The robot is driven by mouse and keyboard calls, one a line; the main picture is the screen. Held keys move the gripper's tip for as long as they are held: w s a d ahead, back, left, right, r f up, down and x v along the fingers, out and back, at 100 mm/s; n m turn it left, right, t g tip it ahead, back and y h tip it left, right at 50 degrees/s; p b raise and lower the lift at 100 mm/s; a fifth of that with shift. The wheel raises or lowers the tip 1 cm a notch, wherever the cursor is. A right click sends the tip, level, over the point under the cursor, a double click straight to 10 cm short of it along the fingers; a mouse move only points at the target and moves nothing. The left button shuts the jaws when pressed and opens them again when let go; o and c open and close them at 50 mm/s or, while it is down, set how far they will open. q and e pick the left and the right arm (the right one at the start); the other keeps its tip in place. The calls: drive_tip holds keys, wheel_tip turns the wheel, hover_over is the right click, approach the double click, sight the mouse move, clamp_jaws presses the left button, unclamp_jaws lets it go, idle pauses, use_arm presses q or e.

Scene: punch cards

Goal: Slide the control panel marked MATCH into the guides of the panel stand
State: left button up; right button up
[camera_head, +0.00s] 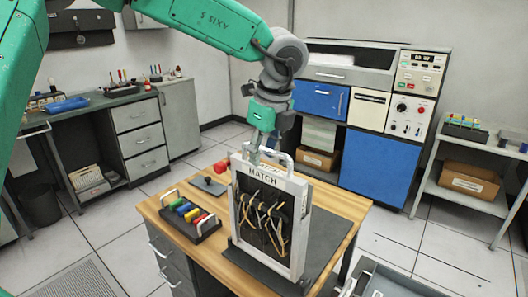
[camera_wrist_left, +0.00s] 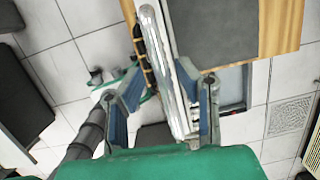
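The control panel marked MATCH (camera_head: 263,176) stands upright on the wooden desk, a light grey frame with a black face and looped yellowish wires. The panel stand shows as a dark base (camera_head: 262,268) at the panel's foot. I cannot tell how the panel's edges sit in the guides. My left gripper (camera_head: 254,153) is at the panel's top edge, above its handle. In the left wrist view the open fingers (camera_wrist_left: 165,105) straddle the panel's pale handle (camera_wrist_left: 160,55); the right finger is close to it and the left finger stands apart. My right gripper is not in view.
A dark rack of coloured blocks (camera_head: 190,215) and a red knob (camera_head: 221,166) are left of the panel on the wooden desk (camera_head: 335,200). A grey tray (camera_head: 385,283) is at the lower right. Blue and grey cabinets (camera_head: 380,165) stand behind.

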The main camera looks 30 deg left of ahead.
use_arm(q)
drive_tip(key=v, duration=1.2)
idle(0.3)
